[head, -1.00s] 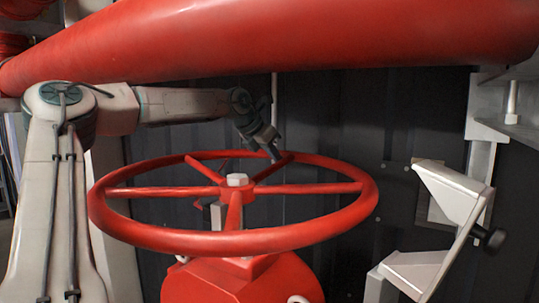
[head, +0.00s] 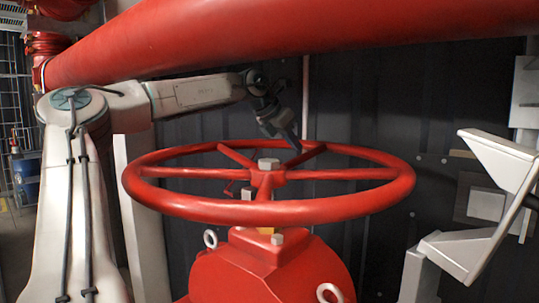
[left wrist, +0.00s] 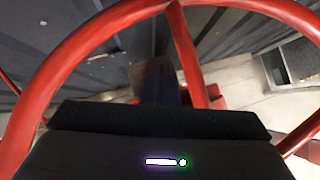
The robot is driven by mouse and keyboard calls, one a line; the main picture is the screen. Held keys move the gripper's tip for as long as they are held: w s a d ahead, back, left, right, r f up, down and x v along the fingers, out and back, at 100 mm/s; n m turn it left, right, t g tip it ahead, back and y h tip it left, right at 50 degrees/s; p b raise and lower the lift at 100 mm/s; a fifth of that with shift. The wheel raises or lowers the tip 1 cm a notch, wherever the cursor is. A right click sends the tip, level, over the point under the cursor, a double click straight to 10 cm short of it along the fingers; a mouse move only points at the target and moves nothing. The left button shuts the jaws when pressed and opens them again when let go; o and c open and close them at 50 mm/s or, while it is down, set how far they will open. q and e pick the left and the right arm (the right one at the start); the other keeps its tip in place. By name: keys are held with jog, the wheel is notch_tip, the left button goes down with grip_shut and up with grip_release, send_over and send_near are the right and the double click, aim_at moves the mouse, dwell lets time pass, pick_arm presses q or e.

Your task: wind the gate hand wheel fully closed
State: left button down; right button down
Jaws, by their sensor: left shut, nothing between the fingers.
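The red gate hand wheel (head: 270,214) lies roughly level on a red valve body (head: 270,272), with a pale hub nut (head: 268,164) at its centre. My left arm comes in from the left and reaches over the far side of the wheel. My left gripper (head: 295,146) is shut and empty, pointing down at the far part of the wheel beside a spoke. In the left wrist view the rim (left wrist: 75,48) arcs around the dark gripper (left wrist: 158,80), and a spoke (left wrist: 188,50) runs just right of it. I cannot tell whether the fingers touch the spoke. My right gripper is not in view.
A thick red pipe (head: 270,42) crosses above the wheel and my left arm. A dark corrugated wall (head: 390,115) stands close behind. A pale metal bracket (head: 495,160) stands to the right. Lifting eyes (head: 329,292) stick up from the valve body.

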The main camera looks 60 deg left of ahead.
pick_arm(q)
jog(key=s+b, duration=0.4)
jog(key=s, duration=0.4)
jog(key=shift+a, duration=0.35)
